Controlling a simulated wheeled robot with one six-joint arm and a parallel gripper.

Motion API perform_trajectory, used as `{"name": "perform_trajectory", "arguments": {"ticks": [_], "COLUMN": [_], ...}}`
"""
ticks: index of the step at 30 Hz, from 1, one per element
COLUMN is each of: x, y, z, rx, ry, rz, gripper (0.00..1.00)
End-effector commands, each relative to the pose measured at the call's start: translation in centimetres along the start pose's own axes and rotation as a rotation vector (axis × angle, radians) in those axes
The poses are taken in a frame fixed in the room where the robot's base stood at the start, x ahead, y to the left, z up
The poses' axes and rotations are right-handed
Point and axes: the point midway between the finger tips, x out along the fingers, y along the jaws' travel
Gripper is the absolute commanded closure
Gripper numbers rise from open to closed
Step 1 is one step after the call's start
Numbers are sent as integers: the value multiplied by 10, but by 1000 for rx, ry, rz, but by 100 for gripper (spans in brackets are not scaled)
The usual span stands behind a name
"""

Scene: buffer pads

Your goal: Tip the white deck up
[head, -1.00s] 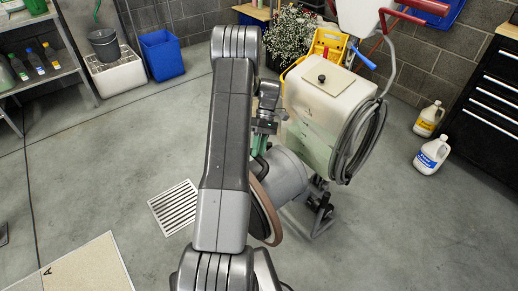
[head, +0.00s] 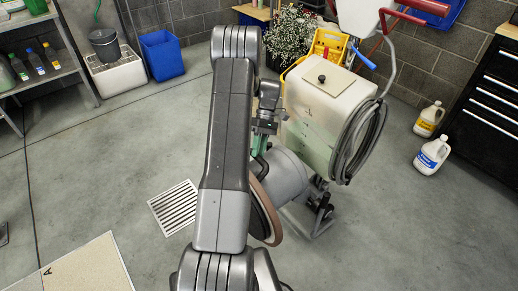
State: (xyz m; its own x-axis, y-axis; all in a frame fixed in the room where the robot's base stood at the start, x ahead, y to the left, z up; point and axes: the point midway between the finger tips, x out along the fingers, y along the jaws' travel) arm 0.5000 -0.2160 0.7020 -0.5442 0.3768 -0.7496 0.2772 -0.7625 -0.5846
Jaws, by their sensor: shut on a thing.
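The deck (head: 287,177) is a round, pale grey-white housing low on the floor machine. It is tipped on edge, with a brown-rimmed disc (head: 268,218) on its underside facing left toward my arm. My gripper (head: 262,145) is at the deck's upper left side and is shut on it. Its fingertips are small and partly hidden behind my arm, so the exact grip point is unclear. The machine's cream tank (head: 312,115) stands upright behind the deck, with a coiled grey hose (head: 357,140) on its right side.
A floor grate (head: 173,207) lies left of my arm. White jugs (head: 432,155) stand by the black drawer cabinet (head: 488,125). A blue bin (head: 161,53) is at the back left. The front right floor is clear.

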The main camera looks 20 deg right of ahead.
Motion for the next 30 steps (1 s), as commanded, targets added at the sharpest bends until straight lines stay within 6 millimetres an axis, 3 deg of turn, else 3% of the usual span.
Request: {"name": "perform_trajectory", "arguments": {"ticks": [1,2,5,17,30], "x": [1,1,0,-7,-95], "y": [0,0,0,0,0], "z": [-1,-1,0,0,-1], "rx": [-1,-1,-1,0,-2], "ry": [0,0,0,2,3], "rz": [-1,-1,-1,0,3], "gripper": [100,76,57,57,57]}}
